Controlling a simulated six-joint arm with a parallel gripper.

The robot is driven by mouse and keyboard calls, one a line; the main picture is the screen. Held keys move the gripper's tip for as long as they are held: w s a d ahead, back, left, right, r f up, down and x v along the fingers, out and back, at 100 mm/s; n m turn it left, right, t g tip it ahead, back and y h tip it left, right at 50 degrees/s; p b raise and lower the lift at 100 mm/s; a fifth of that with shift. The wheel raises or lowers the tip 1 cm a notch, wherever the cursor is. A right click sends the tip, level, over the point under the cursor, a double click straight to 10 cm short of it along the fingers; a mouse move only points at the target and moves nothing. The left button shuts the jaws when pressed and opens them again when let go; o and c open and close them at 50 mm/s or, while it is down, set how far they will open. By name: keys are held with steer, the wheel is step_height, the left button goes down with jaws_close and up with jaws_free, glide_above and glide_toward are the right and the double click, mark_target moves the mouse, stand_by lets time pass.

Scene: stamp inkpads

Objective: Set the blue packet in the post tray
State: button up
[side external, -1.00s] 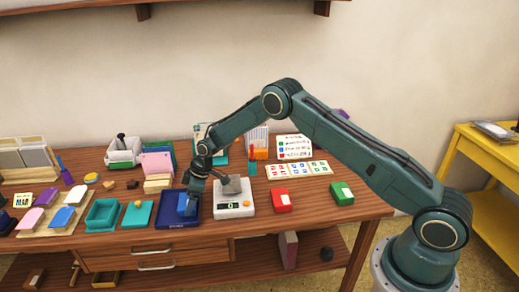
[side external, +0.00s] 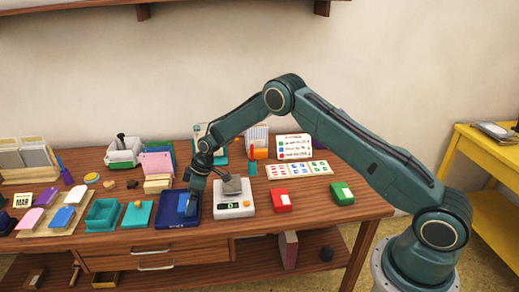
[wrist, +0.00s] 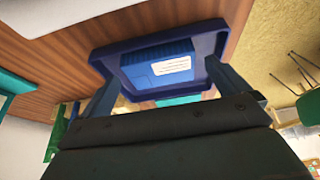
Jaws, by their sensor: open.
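The blue packet (wrist: 155,68) lies flat inside the dark blue post tray (wrist: 104,58) in the wrist view, with a white label on its top. In the side view the packet (side external: 186,205) shows as a lighter blue patch in the tray (side external: 165,222), partly hidden by my gripper. My gripper (side external: 192,190) points down over the tray. Its two fingers (wrist: 158,80) are spread apart, one to each side of the packet in the wrist view. I cannot tell whether either finger touches it.
A white scale (side external: 233,210) bearing a grey object stands just right of the tray. Teal boxes (side external: 104,213) stand close on the left. The front drawer edge is near.

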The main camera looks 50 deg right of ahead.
steer(key=v, duration=1.1)
steer(key=shift+r, duration=0.1)
stand_by(0.4)
steer(key=s+r+m+t+h, duration=0.15)
steer(key=s+r+m, duration=0.25)
steer(key=s+r, duration=1.5)
steer(key=s+d+r+m+h, duration=0.1)
steer(key=s+r+m, duration=0.1)
steer(key=s, duration=1)
steer(key=s+r+m, duration=0.2)
steer(key=s+m, duration=0.1)
steer(key=s, duration=0.8)
steer(key=shift+s+d+t+h, duration=0.35)
steer(key=shift+d+t, duration=0.05)
steer(key=shift+t, duration=0.05)
